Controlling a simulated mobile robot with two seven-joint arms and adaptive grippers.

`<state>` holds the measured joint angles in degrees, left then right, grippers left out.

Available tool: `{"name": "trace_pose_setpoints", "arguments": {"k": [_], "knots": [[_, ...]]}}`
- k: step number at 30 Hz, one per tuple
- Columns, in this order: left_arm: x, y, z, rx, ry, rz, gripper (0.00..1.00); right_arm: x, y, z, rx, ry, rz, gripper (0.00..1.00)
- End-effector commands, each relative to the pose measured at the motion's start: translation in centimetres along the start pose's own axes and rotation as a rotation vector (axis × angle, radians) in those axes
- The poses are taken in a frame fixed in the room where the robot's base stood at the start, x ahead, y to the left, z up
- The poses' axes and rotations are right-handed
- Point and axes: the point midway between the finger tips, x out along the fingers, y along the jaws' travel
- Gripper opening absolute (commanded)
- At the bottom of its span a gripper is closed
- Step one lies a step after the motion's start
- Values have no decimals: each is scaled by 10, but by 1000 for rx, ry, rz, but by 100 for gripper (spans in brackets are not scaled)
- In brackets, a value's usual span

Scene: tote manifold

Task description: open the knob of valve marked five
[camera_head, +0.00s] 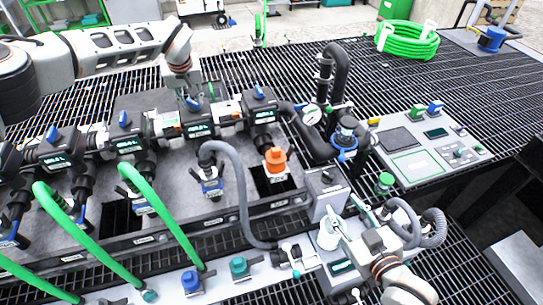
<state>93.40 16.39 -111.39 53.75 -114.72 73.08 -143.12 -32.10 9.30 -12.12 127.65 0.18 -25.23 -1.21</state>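A row of dark valve blocks with blue knobs runs along the manifold: a far-left knob (52,135), a second knob (124,119), one under my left gripper (193,103) and a right-hand knob (259,92). Each block has a small display, but I cannot read the numbers, so I cannot tell which valve is marked five. My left gripper (191,97) points down at the third knob and partly hides it; whether its fingers touch the knob or are shut is unclear. My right gripper (342,222) is at the lower right, beside a small grey box; its finger opening is unclear.
Green hoses (160,212) and a grey hose (238,185) arch in front of the valves. An orange fitting (275,160) stands below the right-hand valve. A black pipe with a gauge (312,114) rises behind. A control panel (430,145) lies right. Open grating lies behind.

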Motion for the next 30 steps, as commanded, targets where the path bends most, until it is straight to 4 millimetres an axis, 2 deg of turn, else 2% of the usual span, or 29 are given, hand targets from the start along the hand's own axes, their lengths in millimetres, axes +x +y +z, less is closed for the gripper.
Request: {"name": "trace_pose_setpoints", "arguments": {"k": [1, 12, 15, 30], "knots": [[-14, 2, -2, -3, 5, 0, 27, 0, 0, 0, 0, 0, 0, 40], [-81, 2, -2, -10, 3, -4, 27, 0, 0, 1, 0, 0, 0, 40], [-67, 13, 15, -25, -31, 21, 27, 0, 0, 1, 0, 0, 0, 40], [-38, 66, 82, -103, -170, 153, 27, 1, -1, 3, 0, 0, 0, 40]]}}
